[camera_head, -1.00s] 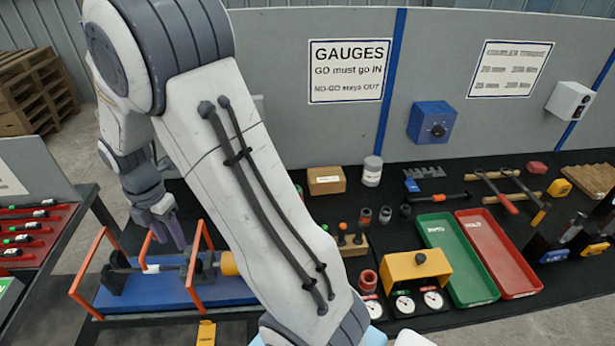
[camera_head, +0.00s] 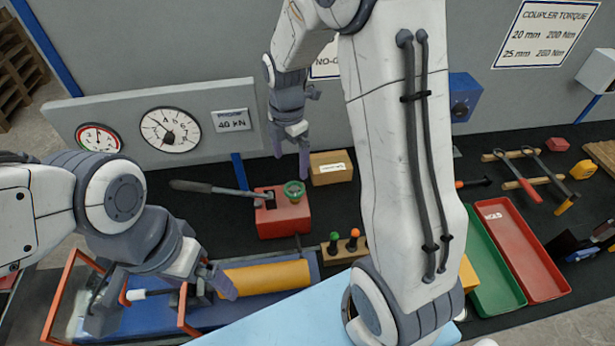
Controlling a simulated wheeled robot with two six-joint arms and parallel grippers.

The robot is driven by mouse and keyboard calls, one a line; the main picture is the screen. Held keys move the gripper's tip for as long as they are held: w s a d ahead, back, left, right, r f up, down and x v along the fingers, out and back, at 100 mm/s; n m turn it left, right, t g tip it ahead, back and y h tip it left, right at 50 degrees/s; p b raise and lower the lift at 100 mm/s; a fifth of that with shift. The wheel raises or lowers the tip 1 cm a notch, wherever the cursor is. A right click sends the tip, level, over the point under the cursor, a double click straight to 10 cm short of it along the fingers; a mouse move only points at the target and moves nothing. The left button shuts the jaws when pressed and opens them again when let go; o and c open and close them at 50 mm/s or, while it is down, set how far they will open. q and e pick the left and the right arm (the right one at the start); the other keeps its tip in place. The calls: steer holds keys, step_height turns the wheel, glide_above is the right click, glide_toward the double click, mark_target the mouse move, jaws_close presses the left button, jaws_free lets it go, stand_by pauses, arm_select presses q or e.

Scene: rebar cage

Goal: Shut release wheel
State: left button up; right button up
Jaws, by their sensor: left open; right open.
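The release wheel (camera_head: 293,188) is a small green handwheel on top of a red pump block (camera_head: 283,218). A grey pump lever (camera_head: 215,188) reaches left from the block. My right gripper (camera_head: 291,155) comes down from above, open and empty, with its fingers pointing down just above and behind the wheel in the picture. I see a gap between fingers and wheel, but cannot tell the exact depth. My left gripper (camera_head: 212,281) is open at lower left, over the blue test bed (camera_head: 140,312) beside the yellow cylinder (camera_head: 265,276), partly hiding the bed.
A gauge panel (camera_head: 215,98) with two dials stands behind the pump. A cardboard box (camera_head: 331,168) is close to the right of the wheel. Orange guard hoops (camera_head: 62,296) rise from the bed. Green (camera_head: 487,262) and red (camera_head: 518,250) trays lie to the right.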

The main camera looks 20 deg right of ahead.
mark_target(294, 189)
steer(key=f+p, duration=0.1)
steer(key=f, duration=0.3)
steer(key=f+p, duration=0.1)
steer(key=f, duration=0.3)
steer(key=shift+s+d+f, duration=0.15)
steer(key=shift+d+f, duration=0.05)
steer(key=shift+f, duration=0.8)
steer(key=c, duration=1.4)
steer(key=shift+o, duration=0.2)
